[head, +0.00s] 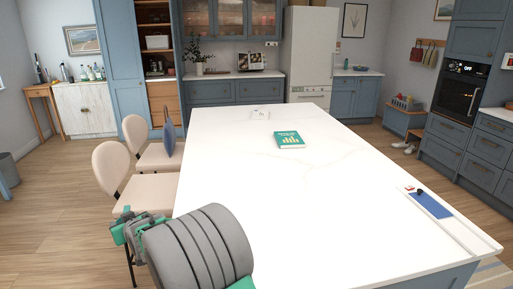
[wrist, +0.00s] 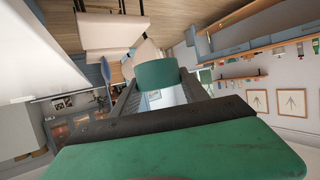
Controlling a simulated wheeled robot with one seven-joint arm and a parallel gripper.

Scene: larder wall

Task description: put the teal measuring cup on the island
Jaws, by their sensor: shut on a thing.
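The teal measuring cup (wrist: 157,74) is between my gripper's fingertips (wrist: 155,88) in the wrist view, and the fingers are shut on it. In the head view my gripper (head: 124,228) is at the lower left, off the island's left side near the chairs. There I cannot tell the cup from the green parts of my gripper. The island (head: 310,205) has a wide white top that fills the middle of the head view.
A green book (head: 289,139) and a small white item (head: 260,114) lie towards the island's far end. A tray with a blue panel (head: 432,205) lies near the right edge. Two cream chairs (head: 112,165) stand along the left side. The island's near and middle top is clear.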

